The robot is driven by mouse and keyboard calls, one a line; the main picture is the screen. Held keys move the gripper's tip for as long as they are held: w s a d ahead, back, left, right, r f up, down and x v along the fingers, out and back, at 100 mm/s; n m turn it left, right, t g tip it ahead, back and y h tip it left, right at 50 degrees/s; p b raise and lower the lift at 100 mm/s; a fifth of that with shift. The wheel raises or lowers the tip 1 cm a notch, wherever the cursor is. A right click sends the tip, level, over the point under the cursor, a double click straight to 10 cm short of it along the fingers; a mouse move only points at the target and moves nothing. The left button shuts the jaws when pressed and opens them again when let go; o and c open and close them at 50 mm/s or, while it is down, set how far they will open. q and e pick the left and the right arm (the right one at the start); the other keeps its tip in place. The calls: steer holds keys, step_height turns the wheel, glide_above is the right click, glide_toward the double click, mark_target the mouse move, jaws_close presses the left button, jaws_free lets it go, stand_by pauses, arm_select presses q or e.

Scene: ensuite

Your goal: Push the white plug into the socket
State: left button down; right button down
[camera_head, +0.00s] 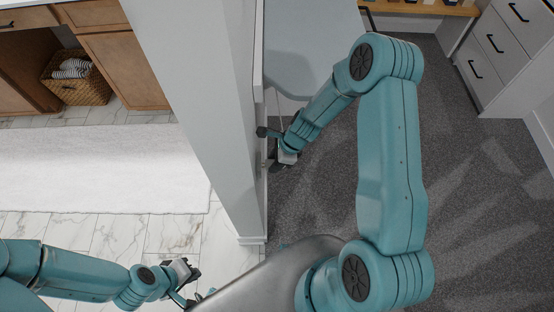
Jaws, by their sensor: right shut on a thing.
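My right gripper (270,151) is at the right-hand face of the white wall end, low down beside the grey carpet. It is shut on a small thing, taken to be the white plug. The plug is too small and too covered by the gripper to make out. The socket cannot be made out either; the gripper and the steep view along the wall hide that spot. Whether the plug touches the socket cannot be told. My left gripper (191,286) is low over the marble tiles, left of the wall and away from it; its jaw opening is unclear.
The white wall (215,100) divides the tiled bathroom from the carpeted room. A pale grey panel-like surface (310,45) stands just beyond my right gripper. White drawers (500,50) are at the upper right. A wicker basket (76,84) sits under the wooden vanity. The carpet (470,210) is clear.

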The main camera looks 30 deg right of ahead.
steer(key=shift+w+a, duration=0.25)
steer(key=shift+a, duration=0.15)
steer(key=shift+d, duration=0.15)
steer(key=shift+s+d, duration=0.2)
steer(key=shift+d, duration=0.05)
steer(key=shift+s+d+b, duration=0.15)
steer(key=shift+s+d, duration=0.3)
steer(key=shift+d, duration=0.25)
steer(key=shift+s+d+b, duration=0.15)
steer(key=shift+s+d, duration=0.25)
steer(key=shift+d, duration=0.3)
steer(key=shift+s+d+b, duration=0.15)
steer(key=shift+s+d, duration=0.3)
steer(key=shift+d, duration=0.25)
steer(key=shift+s+d, duration=0.1)
